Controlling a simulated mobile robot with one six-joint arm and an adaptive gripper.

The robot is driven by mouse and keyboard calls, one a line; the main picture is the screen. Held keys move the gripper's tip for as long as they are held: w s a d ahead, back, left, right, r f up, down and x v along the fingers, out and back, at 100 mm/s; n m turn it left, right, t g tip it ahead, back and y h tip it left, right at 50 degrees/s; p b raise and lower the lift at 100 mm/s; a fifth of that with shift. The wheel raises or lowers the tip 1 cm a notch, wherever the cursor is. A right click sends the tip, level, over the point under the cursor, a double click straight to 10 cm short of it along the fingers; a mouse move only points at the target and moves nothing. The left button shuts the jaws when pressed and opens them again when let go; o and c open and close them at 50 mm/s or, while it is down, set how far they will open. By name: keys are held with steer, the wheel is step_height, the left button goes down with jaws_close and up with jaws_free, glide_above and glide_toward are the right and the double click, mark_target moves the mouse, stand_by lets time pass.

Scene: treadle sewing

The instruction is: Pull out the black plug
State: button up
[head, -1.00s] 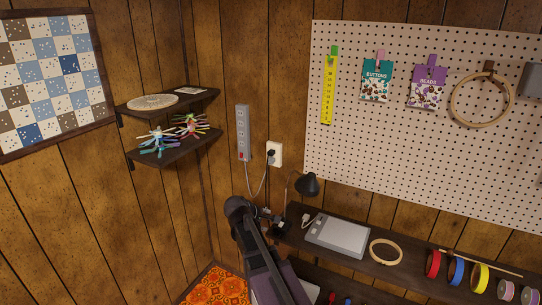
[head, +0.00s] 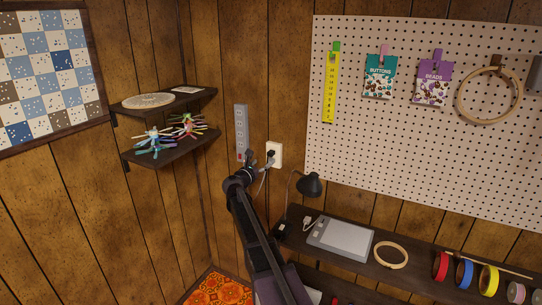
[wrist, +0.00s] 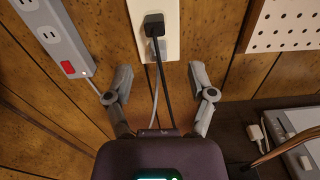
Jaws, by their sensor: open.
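The black plug (wrist: 154,25) sits in the upper socket of a white wall outlet (wrist: 172,45). Its black cord runs down between my fingers. A grey plug (wrist: 158,48) sits just below it, with a grey cord hanging down. In the head view the black plug (head: 271,154) shows as a small dark spot on the outlet (head: 277,148). My gripper (wrist: 160,70) is open and empty, its two fingers spread to either side of the cords, below the plugs. In the head view my gripper (head: 260,162) is close to the outlet's lower left.
A grey power strip (wrist: 56,38) with a red switch is on the wall left of the outlet. A pegboard (wrist: 285,25) is to the right.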

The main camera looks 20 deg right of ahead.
mark_target(269, 155)
steer(key=shift+w+r+n, duration=0.15)
steer(key=shift+w+n, duration=0.2)
steer(key=shift+n, duration=0.05)
steer(key=shift+w+d, duration=0.15)
steer(key=shift+x, duration=4.35)
jaws_close()
steer(key=shift+s+a, duration=0.5)
steer(key=shift+a, duration=0.05)
steer(key=shift+v, duration=1.4)
